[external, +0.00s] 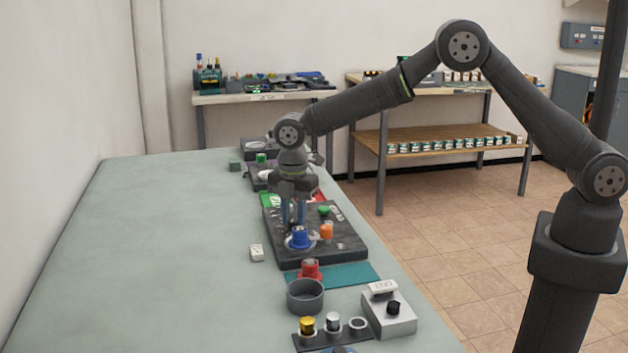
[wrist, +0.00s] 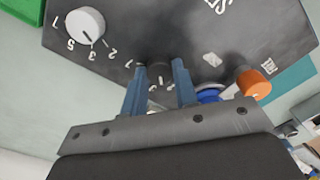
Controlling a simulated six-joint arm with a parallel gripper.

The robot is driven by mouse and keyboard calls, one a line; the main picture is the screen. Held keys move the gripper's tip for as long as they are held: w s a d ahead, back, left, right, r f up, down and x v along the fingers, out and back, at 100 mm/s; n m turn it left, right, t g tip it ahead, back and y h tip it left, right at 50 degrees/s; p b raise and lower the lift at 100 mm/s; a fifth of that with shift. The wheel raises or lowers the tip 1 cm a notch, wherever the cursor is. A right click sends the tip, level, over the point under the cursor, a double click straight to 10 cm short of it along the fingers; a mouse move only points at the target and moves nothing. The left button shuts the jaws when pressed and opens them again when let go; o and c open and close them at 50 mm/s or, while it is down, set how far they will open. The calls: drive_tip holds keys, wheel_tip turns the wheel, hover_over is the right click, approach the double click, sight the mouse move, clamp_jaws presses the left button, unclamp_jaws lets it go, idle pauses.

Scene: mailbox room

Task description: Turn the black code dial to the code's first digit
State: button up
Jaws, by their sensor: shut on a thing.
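The black code dial (wrist: 158,70) shows in the wrist view between my fingertips, on the dark panel. White digits are printed around it, partly covered by the fingers, and I cannot tell which digit it points to. My gripper (wrist: 159,66) is shut on this dial, with a blue finger on each side of it. In the external view my gripper (external: 293,221) points straight down on the dark panel (external: 345,248), and the fingers hide the dial.
A white dial (wrist: 85,25) with digits sits on the same panel. A blue knob (external: 299,239), an orange knob (external: 326,231) and a green knob (external: 323,210) stand close to my fingers. The table's left side is clear.

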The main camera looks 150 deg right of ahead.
sight(294, 220)
drive_tip(key=m, duration=0.4)
drive_tip(key=shift+m, duration=0.3)
drive_tip(key=m, duration=0.5)
drive_tip(key=shift+m, duration=0.3)
drive_tip(key=m, duration=0.5)
drive_tip(key=shift+m, duration=2.7)
drive_tip(key=o, duration=1)
wheel_tip(294, 220, up, 17)
drive_tip(key=shift+r, duration=0.2)
